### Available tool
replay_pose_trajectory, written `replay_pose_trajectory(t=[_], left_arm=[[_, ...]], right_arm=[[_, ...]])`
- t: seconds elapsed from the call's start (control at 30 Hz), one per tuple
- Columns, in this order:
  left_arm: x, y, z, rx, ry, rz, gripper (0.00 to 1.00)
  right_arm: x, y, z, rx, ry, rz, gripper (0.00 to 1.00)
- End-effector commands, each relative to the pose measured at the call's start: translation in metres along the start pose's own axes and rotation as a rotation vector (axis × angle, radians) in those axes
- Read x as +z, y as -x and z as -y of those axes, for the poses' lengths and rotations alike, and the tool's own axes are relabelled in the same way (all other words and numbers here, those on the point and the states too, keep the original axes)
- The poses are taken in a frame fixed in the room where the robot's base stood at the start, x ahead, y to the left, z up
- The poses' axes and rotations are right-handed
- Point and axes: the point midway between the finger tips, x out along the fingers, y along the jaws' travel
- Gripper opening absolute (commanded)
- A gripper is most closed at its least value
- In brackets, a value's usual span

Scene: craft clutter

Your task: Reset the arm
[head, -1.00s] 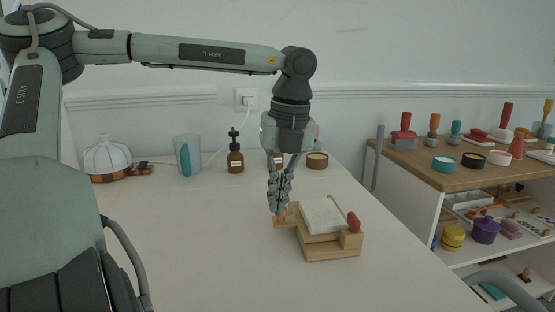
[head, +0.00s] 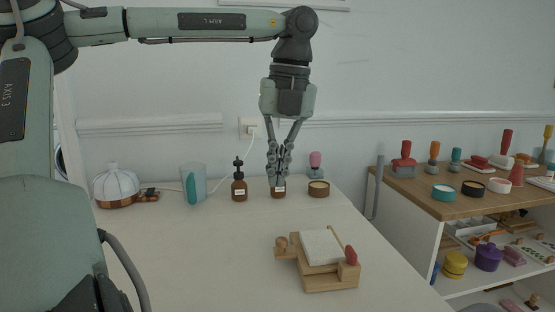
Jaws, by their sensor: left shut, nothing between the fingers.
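My left arm comes in from the left and reaches across the upper part of the head view. Its left gripper (head: 279,180) points down, shut and empty, above the white table (head: 200,255). In the picture its fingertips overlap a small brown bottle (head: 279,192) at the back; I cannot tell how far apart they are in depth. A wooden block frame (head: 329,282) with a white slab (head: 321,247) and a red knob (head: 351,255) sits on the table, below and right of the gripper, apart from it. My right gripper is not in view.
A pump bottle (head: 239,186), a grey-blue cup (head: 193,184), a white ribbed lamp (head: 114,186), a small round tub (head: 319,188) and a pink-topped stamp (head: 316,164) stand along the back. A wooden-topped shelf (head: 455,205) with stamps stands at right. The table's front middle is clear.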

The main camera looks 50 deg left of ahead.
Motion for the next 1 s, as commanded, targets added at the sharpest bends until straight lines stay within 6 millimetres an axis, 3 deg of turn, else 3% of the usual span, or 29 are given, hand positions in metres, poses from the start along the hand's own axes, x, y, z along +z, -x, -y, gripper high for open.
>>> replay_pose_trajectory(t=[0.2, 0.57, 0.77, 1.0], left_arm=[[0.000, 0.015, -0.002, -0.001, 0.000, 0.000, 0.00], [0.000, 0.014, -0.002, 0.000, 0.000, -0.001, 0.00], [0.000, -0.006, 0.001, 0.001, -0.002, -0.003, 0.00], [-0.001, -0.053, 0.007, 0.001, -0.001, -0.004, 0.00]], right_arm=[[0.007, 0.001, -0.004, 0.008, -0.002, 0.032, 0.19], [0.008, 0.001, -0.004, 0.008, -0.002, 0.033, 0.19], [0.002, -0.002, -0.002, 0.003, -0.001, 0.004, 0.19], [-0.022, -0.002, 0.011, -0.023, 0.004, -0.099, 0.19]])
